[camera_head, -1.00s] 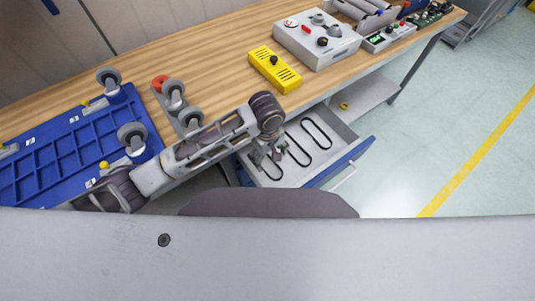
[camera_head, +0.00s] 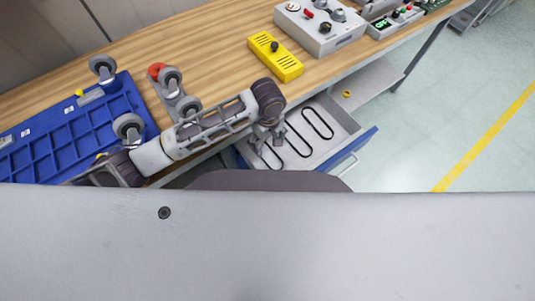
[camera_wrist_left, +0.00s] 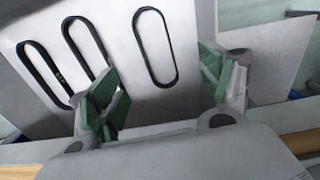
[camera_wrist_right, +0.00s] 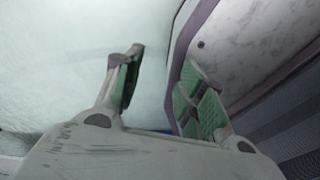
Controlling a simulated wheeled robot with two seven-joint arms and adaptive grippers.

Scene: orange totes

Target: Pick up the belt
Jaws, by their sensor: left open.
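Three black belts, each a long narrow loop, lie side by side in the open drawer (camera_head: 347,128): a right one (camera_head: 324,122), a middle one and a left one, partly behind my left gripper. In the left wrist view the right belt (camera_wrist_left: 164,87) lies between the directions of the two fingers. The middle belt (camera_wrist_left: 85,20) and left belt (camera_wrist_left: 20,55) lie to its left, near the left finger. My left gripper (camera_wrist_left: 165,88) is open and empty above the drawer. My right gripper (camera_wrist_right: 158,92) is open and empty; it shows only in the right wrist view.
The wooden bench (camera_head: 215,50) carries a yellow box (camera_head: 276,57), a grey control box (camera_head: 318,28) and a blue wheeled panel (camera_head: 70,130). The drawer's blue front (camera_head: 362,140) sticks out over open floor. A lower shelf (camera_head: 365,85) holds a small yellow ring (camera_head: 347,94).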

